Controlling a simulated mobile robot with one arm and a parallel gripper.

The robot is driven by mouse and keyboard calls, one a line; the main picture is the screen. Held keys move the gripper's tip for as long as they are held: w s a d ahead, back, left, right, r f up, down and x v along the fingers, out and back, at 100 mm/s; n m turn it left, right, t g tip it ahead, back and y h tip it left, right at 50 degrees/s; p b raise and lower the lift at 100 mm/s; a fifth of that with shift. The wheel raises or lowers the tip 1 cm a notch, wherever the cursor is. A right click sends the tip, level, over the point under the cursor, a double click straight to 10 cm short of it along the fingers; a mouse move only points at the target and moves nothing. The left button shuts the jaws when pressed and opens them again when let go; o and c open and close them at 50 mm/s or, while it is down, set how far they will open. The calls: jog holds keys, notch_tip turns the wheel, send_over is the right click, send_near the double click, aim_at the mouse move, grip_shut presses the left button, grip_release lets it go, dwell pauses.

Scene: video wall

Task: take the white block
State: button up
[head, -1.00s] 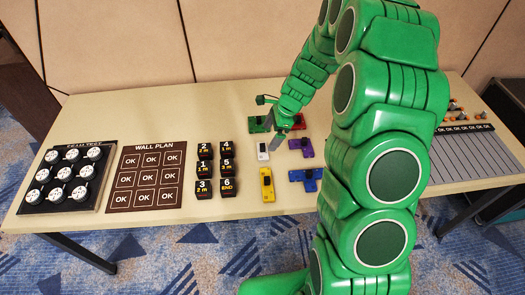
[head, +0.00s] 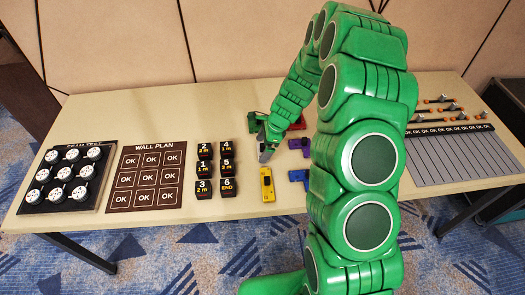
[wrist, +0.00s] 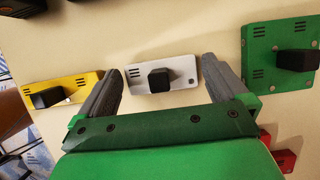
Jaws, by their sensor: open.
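The white block (wrist: 179,72) is a flat white piece with a black knob on top. In the wrist view it lies on the table between the two grey fingers of my gripper (wrist: 162,85). The fingers are open, one beyond each end of the block, with narrow gaps showing. In the head view my gripper (head: 265,153) is low over the table and hides the white block. I cannot tell how far the fingertips are above the table.
A yellow block (head: 267,184) lies just in front, and a green block (wrist: 279,58) lies beyond the other finger. Purple (head: 300,145), blue (head: 299,177) and red (head: 299,124) blocks lie to the right. Black number cubes (head: 204,168) stand to the left.

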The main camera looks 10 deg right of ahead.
jog(key=shift+a+f, duration=0.1)
jog(key=shift+f, duration=0.15)
jog(key=c, duration=0.9)
jog(key=shift+r, duration=0.1)
jog(key=shift+c, duration=0.2)
jog(key=shift+r, duration=0.6)
jog(key=s+d+r, duration=0.1)
jog(key=s+r, duration=1)
jog(key=s, duration=0.3)
jog(key=shift+d+r, duration=0.3)
jog(key=shift+d, duration=0.1)
